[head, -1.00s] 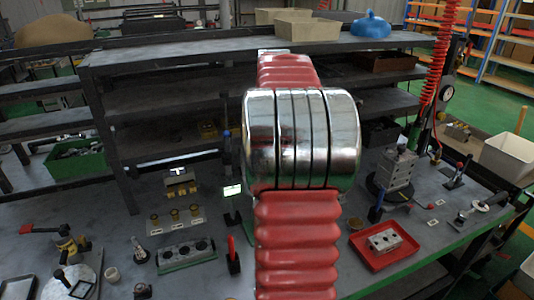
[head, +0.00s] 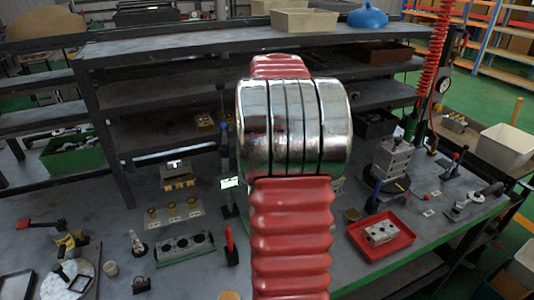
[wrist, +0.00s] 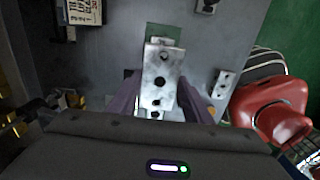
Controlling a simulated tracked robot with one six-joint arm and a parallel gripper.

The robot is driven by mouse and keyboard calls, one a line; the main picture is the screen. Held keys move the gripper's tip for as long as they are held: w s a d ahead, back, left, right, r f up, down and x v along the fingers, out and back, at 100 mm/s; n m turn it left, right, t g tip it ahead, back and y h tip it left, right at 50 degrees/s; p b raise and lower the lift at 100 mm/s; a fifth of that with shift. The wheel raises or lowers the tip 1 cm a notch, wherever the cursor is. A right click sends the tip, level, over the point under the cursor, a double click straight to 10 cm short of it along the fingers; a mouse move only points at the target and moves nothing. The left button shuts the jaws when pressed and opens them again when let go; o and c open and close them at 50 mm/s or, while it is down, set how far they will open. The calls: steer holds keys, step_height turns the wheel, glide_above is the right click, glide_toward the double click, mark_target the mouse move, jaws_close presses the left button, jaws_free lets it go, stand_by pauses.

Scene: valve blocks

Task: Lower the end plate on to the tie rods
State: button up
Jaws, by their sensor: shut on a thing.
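My gripper (wrist: 160,105) shows in the wrist view, its two fingers on either side of a pale metal plate with dark holes, the end plate (wrist: 161,70). It is shut on the plate. A greenish flat piece (wrist: 163,32) shows past the plate's far end; I cannot tell how far below it is. In the head view my own arm hides the gripper and plate. A stack of grey metal blocks (head: 393,160) stands on a dark round base on the bench at right. I cannot make out tie rods in either view.
A red tray (head: 401,244) with a drilled metal block (head: 381,232) lies right of my arm. A block with round holes (head: 186,248) and a strip with brass parts (head: 174,215) lie left. Dark shelves (head: 170,60) stand behind the bench.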

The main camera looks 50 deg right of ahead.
steer(key=shift+f, duration=0.8)
steer(key=shift+f, duration=1.05)
stand_by(1.5)
steer(key=shift+f, duration=4.1)
stand_by(0.6)
